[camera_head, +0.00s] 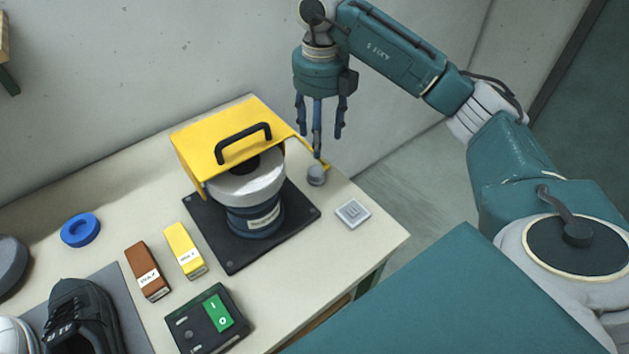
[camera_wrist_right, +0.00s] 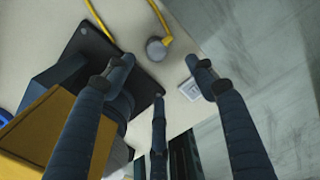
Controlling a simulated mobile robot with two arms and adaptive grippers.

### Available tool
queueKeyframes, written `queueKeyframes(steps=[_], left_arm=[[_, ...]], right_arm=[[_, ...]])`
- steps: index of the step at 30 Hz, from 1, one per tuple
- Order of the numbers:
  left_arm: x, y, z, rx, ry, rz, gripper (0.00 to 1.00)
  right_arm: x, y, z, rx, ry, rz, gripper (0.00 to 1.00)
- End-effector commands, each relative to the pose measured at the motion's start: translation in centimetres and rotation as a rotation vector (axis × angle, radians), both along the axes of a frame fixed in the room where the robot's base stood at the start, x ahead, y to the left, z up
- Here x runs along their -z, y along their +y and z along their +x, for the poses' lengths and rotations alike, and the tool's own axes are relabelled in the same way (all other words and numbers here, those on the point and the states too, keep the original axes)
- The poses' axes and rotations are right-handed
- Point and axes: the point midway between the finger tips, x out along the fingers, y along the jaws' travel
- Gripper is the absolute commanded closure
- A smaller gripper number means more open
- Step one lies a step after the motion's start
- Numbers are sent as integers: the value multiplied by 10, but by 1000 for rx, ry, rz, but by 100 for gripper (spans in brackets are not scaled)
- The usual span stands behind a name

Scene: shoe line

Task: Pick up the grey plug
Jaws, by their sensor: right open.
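The grey plug (camera_head: 316,175) is a small round knob on the end of a yellow cable. It rests on the table near the right back edge, beside the black base plate. It also shows in the right wrist view (camera_wrist_right: 157,49), near the top centre. My right gripper (camera_head: 319,137) points down above the plug, apart from it, with its fingers spread and empty. In the right wrist view its fingertips (camera_wrist_right: 161,66) frame the area just below the plug. My left gripper is not in view.
A machine with a yellow hood (camera_head: 205,139) and black handle stands left of the plug. A grey square switch (camera_head: 352,213) lies to its right.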

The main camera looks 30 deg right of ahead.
Motion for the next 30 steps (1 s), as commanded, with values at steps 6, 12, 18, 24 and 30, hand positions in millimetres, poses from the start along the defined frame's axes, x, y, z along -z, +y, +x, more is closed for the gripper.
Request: queueKeyframes(steps=[6,12,18,24,30], left_arm=[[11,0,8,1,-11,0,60],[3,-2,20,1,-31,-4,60],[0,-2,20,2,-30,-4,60],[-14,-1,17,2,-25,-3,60],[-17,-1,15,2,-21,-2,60]], right_arm=[[25,0,-1,0,4,1,44],[55,0,-1,-1,4,0,44],[71,1,1,-1,1,1,44],[97,5,4,-1,5,1,44],[119,4,5,0,1,0,44]])
